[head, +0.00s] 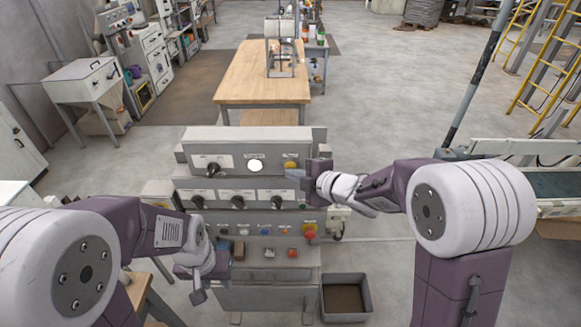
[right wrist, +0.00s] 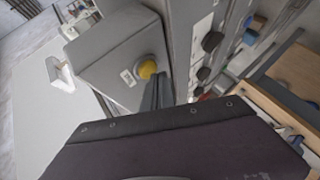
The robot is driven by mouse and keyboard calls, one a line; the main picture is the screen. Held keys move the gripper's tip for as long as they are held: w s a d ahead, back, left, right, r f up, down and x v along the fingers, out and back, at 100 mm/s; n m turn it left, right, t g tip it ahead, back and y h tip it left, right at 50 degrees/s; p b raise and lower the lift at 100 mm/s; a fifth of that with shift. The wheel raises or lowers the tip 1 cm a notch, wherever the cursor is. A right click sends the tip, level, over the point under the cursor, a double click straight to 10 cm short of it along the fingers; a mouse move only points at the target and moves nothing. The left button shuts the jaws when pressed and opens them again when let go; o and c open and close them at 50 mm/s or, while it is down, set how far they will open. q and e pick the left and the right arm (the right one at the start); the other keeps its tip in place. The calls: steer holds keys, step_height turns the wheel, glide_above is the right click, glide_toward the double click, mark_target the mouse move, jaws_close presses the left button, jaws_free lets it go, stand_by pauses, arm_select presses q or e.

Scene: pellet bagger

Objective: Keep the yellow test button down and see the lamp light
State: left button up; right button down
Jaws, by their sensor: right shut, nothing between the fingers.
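The yellow test button (head: 290,164) is at the right end of the machine's top panel; it also shows in the right wrist view (right wrist: 148,69). The round lamp (head: 255,165) left of it is a plain bright white, as if lit. My right gripper (head: 289,173) is shut and empty, its fingertips at the button's lower edge. In the right wrist view the grey fingers (right wrist: 160,90) reach up beside the button; I cannot tell how far it is pressed. My left gripper (head: 203,272) hangs in front of the lower left panel; its fingers are unclear.
The console (head: 240,190) carries several black knobs, with a red mushroom button (head: 310,234) lower right. A grey bin (head: 345,296) stands on the floor to the right. A wooden table (head: 260,75) stands behind. Open floor lies right of the table.

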steer(key=shift+w, duration=0.5)
stand_by(1.6)
steer(key=shift+s, duration=0.1)
stand_by(0.5)
steer(key=shift+s+b, duration=0.3)
steer(key=shift+s, duration=0.5)
steer(key=s+b, duration=0.1)
steer(key=s, duration=0.4)
steer(key=shift+b, duration=0.3)
